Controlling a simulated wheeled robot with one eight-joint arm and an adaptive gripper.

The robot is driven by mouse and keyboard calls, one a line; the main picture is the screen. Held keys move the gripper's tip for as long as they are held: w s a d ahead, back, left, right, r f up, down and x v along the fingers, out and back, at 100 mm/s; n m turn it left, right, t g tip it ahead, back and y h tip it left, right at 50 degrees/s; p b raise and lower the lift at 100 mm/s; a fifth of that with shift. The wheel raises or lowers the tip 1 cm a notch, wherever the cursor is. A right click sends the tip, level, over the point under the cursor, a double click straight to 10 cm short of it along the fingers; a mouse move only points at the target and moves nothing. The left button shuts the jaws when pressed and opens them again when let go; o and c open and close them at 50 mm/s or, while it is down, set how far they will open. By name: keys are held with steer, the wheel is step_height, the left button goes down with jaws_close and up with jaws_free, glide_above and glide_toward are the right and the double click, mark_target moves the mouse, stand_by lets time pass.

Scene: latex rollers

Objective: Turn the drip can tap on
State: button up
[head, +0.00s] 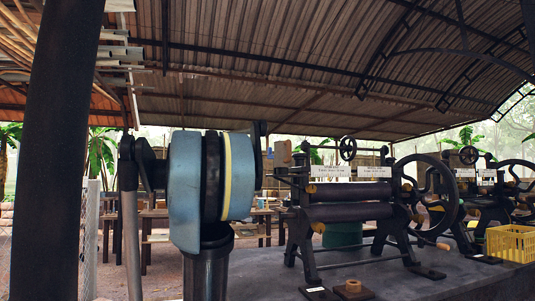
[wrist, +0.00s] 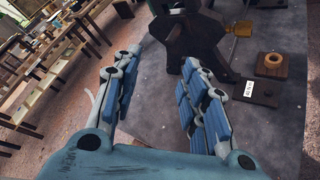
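I cannot make out a drip can or its tap for certain in either view. My gripper (wrist: 161,60) shows in the wrist view with its two blue-padded fingers spread apart and nothing between them. It is open above the grey slab (wrist: 158,110), with the foot of a black machine beyond the fingertips. In the head view my blue arm joint fills the left middle, and the gripper itself does not show there.
A black roller machine (head: 350,212) with a large handwheel stands on the slab. A wooden block with a ring (head: 353,288) and a small label card (head: 318,293) lie before it. A yellow crate (head: 512,243) is at right. Wooden tables (wrist: 55,62) stand at left.

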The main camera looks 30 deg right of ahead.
mark_target(269, 155)
steer(key=w+d+r+n+t+h, duration=0.1)
steer(key=w+d+r+n+h, duration=0.2)
steer(key=r, duration=0.6)
steer(key=w+d+r+n+t, duration=0.1)
steer(key=w+d+r+n, duration=0.35)
steer(key=r, duration=0.35)
steer(key=x, duration=1.6)
steer(key=shift+w+d+r, duration=0.15)
steer(key=shift+d+r, duration=0.05)
steer(key=shift+c, duration=0.6)
